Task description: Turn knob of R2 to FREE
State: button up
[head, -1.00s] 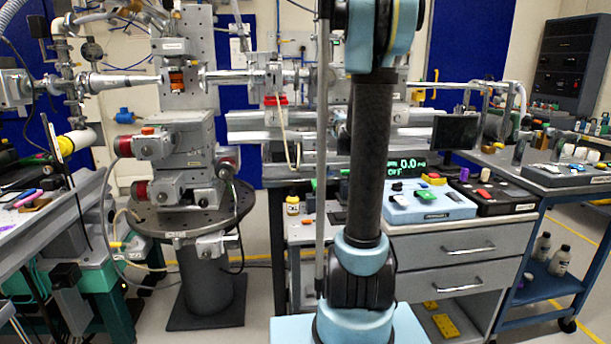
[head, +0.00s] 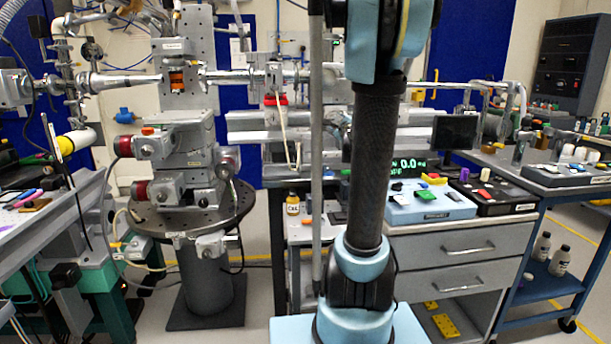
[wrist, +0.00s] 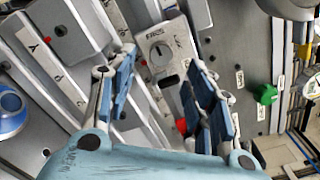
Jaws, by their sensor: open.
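In the wrist view a light grey block carries a round grey knob (wrist: 161,54) with a slot across it. A small label that seems to read FREE is beside the knob. I cannot read an R2 mark. My gripper (wrist: 162,60) is open, its two blue-padded fingers on either side of the knob in the picture. It looks apart from the knob, and nothing is held. A red part (wrist: 182,125) shows between the fingers, lower down. My gripper is out of the head view.
In the wrist view, a grey rail block with a Y label (wrist: 50,42) lies left. A green knob (wrist: 265,94) sits on the plate at right, near cables. In the head view, a stage tower (head: 190,150) stands left and a drawer bench (head: 450,246) right.

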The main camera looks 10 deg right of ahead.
jog(key=s, duration=0.9)
jog(key=s+a+f+n+g+y, duration=0.5)
jog(key=s+a+f+n+g, duration=0.2)
jog(key=s+a+f+n, duration=0.4)
jog(key=shift+s+a+f+n+y, duration=0.35)
jog(key=shift+a+f+n+y, duration=0.1)
jog(key=shift+a+n, duration=1.75)
jog(key=shift+a, duration=0.1)
jog(key=w+d+r+m+t+h, duration=0.3)
jog(key=w+d+r+m+t, duration=0.2)
jog(key=w+d+r+m, duration=0.4)
jog(key=shift+d+r+m+t, duration=0.4)
jog(key=shift+d+m, duration=0.1)
jog(key=shift+m, duration=0.3)
jog(key=shift+w+a, duration=0.1)
